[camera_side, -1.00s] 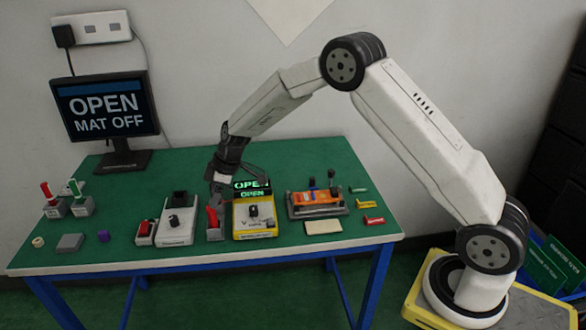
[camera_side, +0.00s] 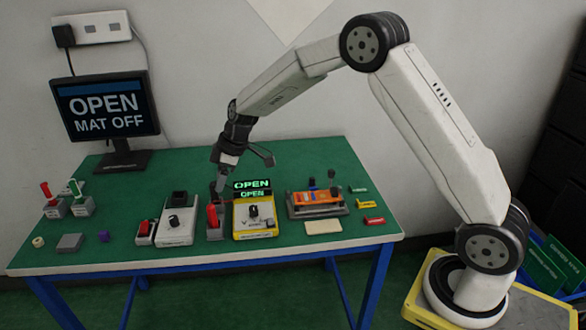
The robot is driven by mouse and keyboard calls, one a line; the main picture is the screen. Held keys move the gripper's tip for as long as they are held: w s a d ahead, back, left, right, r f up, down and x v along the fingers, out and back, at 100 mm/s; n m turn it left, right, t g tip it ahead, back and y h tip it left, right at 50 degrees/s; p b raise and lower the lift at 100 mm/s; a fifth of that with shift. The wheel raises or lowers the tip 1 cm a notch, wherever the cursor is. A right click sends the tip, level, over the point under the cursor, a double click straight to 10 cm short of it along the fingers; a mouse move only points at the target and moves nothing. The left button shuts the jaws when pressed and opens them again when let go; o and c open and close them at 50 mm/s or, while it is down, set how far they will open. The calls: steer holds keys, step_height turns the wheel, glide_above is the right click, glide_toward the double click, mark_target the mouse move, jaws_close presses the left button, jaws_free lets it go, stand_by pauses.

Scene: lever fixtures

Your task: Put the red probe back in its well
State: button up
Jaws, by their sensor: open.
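A red upright piece (camera_side: 212,216) stands in a small grey block (camera_side: 214,234) just left of the yellow meter (camera_side: 255,218). Another red-topped upright piece (camera_side: 46,190) stands in a grey block (camera_side: 54,209) at the far left, beside a green-topped one (camera_side: 74,187) in its own block. I cannot tell for certain which red piece is the probe. My gripper (camera_side: 245,173) is open, its fingers spread wide, above and behind the red piece by the meter. I see nothing between the fingers.
A grey box with a black knob (camera_side: 175,225) and a small red-topped box (camera_side: 145,231) stand left of the meter. An orange part in a grey fixture (camera_side: 315,200) is to its right. The monitor (camera_side: 105,108) reads OPEN, MAT OFF. The green mat (camera_side: 125,205) is clear at mid-left.

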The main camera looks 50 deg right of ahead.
steer(key=s+d+m+h, duration=0.1)
steer(key=s+m, duration=0.8)
steer(key=s, duration=1.9)
steer(key=shift+d+g+h, duration=0.25)
steer(key=shift+g+h, duration=0.05)
steer(key=shift+h, duration=0.8)
